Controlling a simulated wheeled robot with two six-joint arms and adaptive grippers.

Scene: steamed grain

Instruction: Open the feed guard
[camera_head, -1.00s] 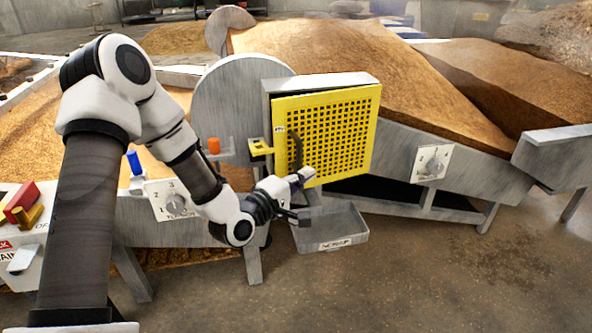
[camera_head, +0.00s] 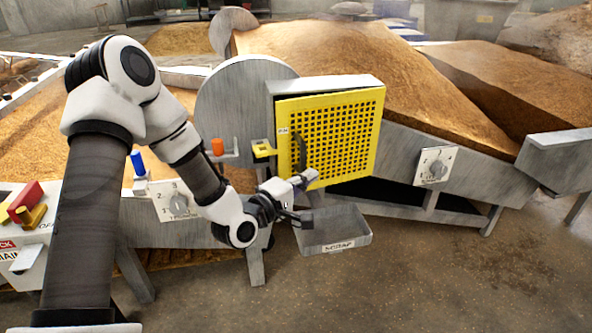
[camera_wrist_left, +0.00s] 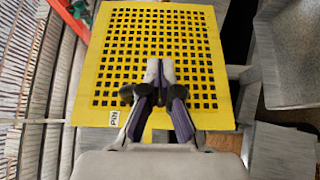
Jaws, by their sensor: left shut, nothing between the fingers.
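The feed guard (camera_head: 340,128) is a yellow perforated panel on the front of a grey housing in the head view. It fills the upper middle of the left wrist view (camera_wrist_left: 195,60). A dark curved handle (camera_head: 301,152) is on its left side. A yellow bracket (camera_head: 263,149) sits just left of the panel. My left gripper (camera_head: 307,178) is shut and empty at the panel's lower left, below the handle. In the wrist view its fingers (camera_wrist_left: 160,72) lie together over the panel; I cannot tell whether they touch it. My right gripper is not in view.
A grey scrap tray (camera_head: 335,238) is below the guard. An orange knob (camera_head: 217,147) and a blue one (camera_head: 137,164) stand to the left. Grain (camera_head: 370,70) fills the trough behind. The floor at front right is clear.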

